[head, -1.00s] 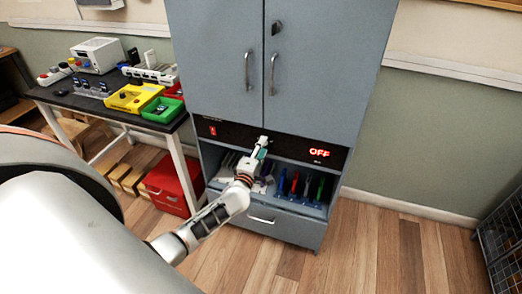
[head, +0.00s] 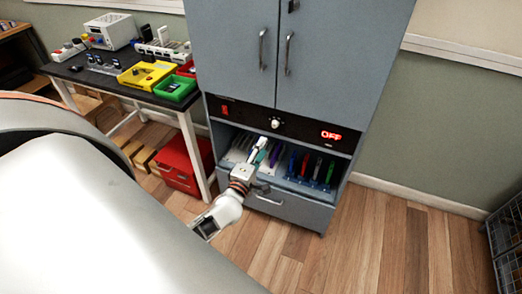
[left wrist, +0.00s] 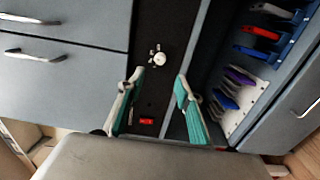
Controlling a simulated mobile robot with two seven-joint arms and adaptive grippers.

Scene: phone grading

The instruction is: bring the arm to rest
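My left gripper (head: 258,150) is in front of the open shelf of the grey cabinet (head: 236,50), below its black control panel (head: 300,131). In the left wrist view the two teal-padded fingers (left wrist: 158,98) stand apart with nothing between them. A white knob (head: 275,123) is on the panel, and it also shows beyond the fingertips in the left wrist view (left wrist: 158,57). The panel display (head: 331,135) reads OFF in red. My right gripper is not in view.
Several coloured phones (head: 305,164) stand in racks on the shelf. A drawer (head: 290,206) is below it. At left a dark table (head: 75,73) holds a yellow tray (head: 146,74), a green tray (head: 175,88) and devices. A red drawer box (head: 180,163) stands under it.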

